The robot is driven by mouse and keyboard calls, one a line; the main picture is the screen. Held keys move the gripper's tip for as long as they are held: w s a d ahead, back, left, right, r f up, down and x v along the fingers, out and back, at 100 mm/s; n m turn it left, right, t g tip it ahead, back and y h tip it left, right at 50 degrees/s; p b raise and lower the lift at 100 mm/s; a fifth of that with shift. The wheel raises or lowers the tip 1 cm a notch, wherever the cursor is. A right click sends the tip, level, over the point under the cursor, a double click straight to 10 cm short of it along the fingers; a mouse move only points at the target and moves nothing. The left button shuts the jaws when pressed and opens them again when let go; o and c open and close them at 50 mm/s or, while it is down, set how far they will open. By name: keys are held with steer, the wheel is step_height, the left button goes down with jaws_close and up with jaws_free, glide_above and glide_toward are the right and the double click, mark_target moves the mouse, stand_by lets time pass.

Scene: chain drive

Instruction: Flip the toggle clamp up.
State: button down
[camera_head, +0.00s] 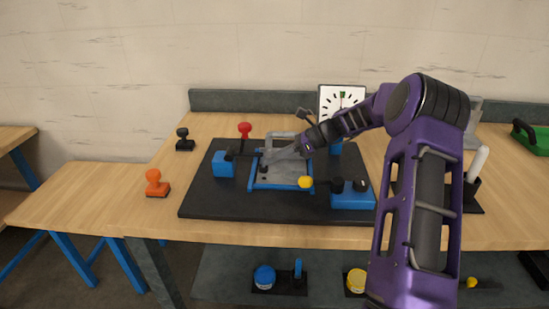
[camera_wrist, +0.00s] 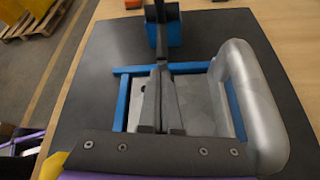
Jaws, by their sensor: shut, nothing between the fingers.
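A toggle clamp with a red knob (camera_head: 244,131) stands on a blue block (camera_head: 222,164) at the left of the black board. Its knob is up on a dark stem. Another clamp, with a yellow knob (camera_head: 306,183), lies low by the right blue block (camera_head: 352,196). A third dark handle (camera_head: 304,113) shows at the back. I cannot tell which clamp is meant. My gripper (camera_head: 270,155) is shut and empty over the grey plate. In the wrist view, its fingers (camera_wrist: 161,82) point towards the left block (camera_wrist: 173,33) and its dark clamp arm; contact is unclear.
A grey tubular handle (camera_wrist: 255,105) rises close beside my fingers. The plate sits in a blue frame (camera_head: 280,189) on the black board (camera_head: 205,207). A dial (camera_head: 343,100) stands behind. Black (camera_head: 184,143) and orange (camera_head: 155,186) stamps stand left, with clear tabletop around them.

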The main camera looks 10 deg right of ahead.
steer(key=shift+r, duration=0.15)
steer(key=shift+r+p, duration=0.25)
steer(key=shift+p, duration=0.35)
